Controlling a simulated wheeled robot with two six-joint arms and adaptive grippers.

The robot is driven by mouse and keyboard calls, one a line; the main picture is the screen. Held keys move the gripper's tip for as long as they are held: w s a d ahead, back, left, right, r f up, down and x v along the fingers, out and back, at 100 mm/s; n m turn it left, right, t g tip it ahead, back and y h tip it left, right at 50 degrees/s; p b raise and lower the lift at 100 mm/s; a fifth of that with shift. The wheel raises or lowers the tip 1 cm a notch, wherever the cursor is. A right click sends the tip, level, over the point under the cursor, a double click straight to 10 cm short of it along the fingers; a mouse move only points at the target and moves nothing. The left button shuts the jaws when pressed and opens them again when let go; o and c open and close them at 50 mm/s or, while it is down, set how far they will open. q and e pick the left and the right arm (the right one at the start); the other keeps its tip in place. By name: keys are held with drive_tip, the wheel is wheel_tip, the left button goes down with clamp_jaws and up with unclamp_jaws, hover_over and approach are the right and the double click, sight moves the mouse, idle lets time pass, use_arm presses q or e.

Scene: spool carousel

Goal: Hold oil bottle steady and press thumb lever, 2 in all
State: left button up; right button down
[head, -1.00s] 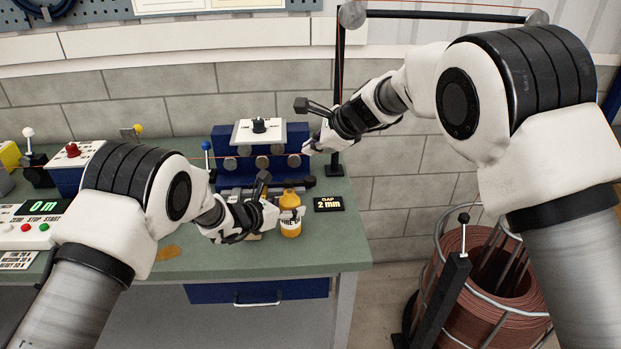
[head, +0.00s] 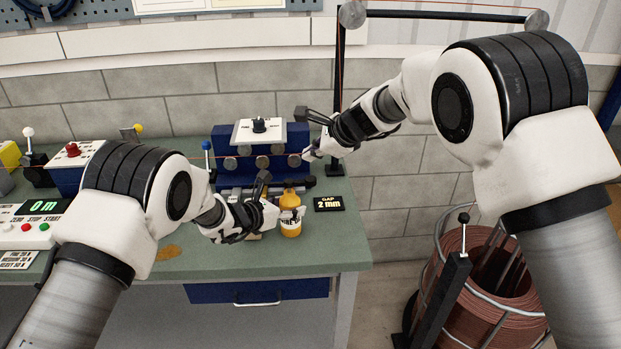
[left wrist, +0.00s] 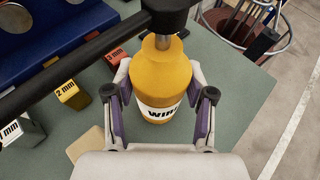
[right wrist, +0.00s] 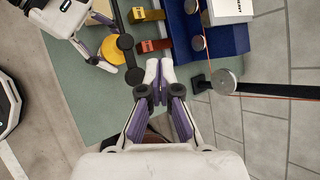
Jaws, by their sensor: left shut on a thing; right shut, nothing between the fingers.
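The oil bottle (head: 291,228) is orange with a white label and stands upright near the bench's front. My left gripper (head: 288,214) is shut around its sides, one finger on each side in the left wrist view (left wrist: 160,100). A black bar with a round knob (left wrist: 166,10) crosses above the bottle's top there; I cannot tell whether it is the thumb lever. My right gripper (head: 309,155) is shut and empty, above and behind the bottle, by the blue roller unit. In the right wrist view its closed fingertips (right wrist: 158,68) are apart from the bottle (right wrist: 116,47) and the black knobs.
The blue roller unit (head: 225,140) stands behind the bottle, with a thin wire running through it. A black "GAP 2 mm" display (head: 328,204) lies to the bottle's right. A black post (head: 339,100) rises at the bench's back right. A copper coil (head: 480,285) stands on the floor.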

sight(308, 178)
drive_tip(key=shift+f, duration=1.75)
drive_tip(key=shift+f, duration=0.4)
drive_tip(key=shift+f, duration=1)
idle(0.9)
drive_tip(key=shift+r, duration=1.45)
drive_tip(key=shift+r, duration=0.1)
drive_tip(key=shift+r, duration=2.4)
